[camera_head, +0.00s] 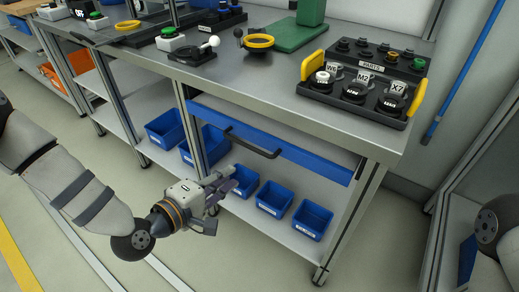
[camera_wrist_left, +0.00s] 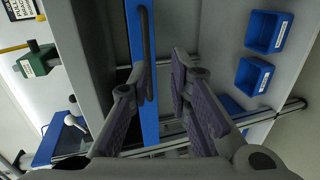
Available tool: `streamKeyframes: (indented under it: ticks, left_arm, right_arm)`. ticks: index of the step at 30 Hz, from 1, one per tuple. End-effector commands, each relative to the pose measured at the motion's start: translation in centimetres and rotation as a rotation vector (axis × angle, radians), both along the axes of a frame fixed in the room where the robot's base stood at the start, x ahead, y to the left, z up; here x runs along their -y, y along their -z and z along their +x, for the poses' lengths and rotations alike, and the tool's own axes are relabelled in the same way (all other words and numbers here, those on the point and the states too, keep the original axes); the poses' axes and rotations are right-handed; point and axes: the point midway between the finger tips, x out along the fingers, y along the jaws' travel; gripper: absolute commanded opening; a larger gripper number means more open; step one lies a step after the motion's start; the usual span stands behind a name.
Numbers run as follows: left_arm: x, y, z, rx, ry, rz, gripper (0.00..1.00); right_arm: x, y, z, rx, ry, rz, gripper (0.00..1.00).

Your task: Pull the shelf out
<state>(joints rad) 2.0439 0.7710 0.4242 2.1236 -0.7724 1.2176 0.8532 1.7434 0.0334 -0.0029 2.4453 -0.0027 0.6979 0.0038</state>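The shelf is a blue-fronted pull-out (camera_head: 315,165) under the grey worktop, with a black bar handle (camera_head: 254,147) on its front. In the left wrist view the blue front (camera_wrist_left: 151,118) runs up the picture and the handle (camera_wrist_left: 147,38) lies along it. My left gripper (camera_head: 228,185) is open and empty, in front of and below the handle. In the left wrist view its fingers (camera_wrist_left: 162,75) are spread, with one fingertip overlapping the handle's near end; I cannot tell whether they touch. My right gripper is not in view.
Several blue bins, one (camera_head: 312,219) at the right, stand on the lower shelf below the pull-out. The worktop (camera_head: 215,75) carries a black rack (camera_head: 370,80) with yellow handles and a green stand (camera_head: 298,32). Open floor lies before the bench.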

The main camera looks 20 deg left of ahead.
Motion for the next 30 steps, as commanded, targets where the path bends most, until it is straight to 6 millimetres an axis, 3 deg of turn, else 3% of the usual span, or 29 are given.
streamKeyframes:
  ticks: [4, 12, 18, 28, 29, 30]
  left_arm:
    - [-0.4, -1.2, 2.1, 0.052, -0.026, -0.042, 0.18]
    - [2.0, 0.3, 8.2, 0.047, -0.022, -0.038, 0.18]
    - [3.1, 1.0, 11.3, 0.045, -0.024, -0.038, 0.18]
    - [3.4, 1.0, 12.1, 0.044, -0.024, -0.039, 0.18]
    - [3.4, 1.0, 12.1, 0.044, -0.024, -0.039, 0.16]
    - [3.4, 1.0, 12.1, 0.043, -0.024, -0.039, 0.07]
  right_arm:
    - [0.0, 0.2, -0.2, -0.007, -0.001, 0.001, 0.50]
    - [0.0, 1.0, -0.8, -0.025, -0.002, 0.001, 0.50]
    - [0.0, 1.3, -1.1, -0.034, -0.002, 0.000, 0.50]
    - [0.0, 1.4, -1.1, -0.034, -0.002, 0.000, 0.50]
    - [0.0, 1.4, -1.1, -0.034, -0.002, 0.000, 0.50]
    - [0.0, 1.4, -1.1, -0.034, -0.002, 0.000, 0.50]
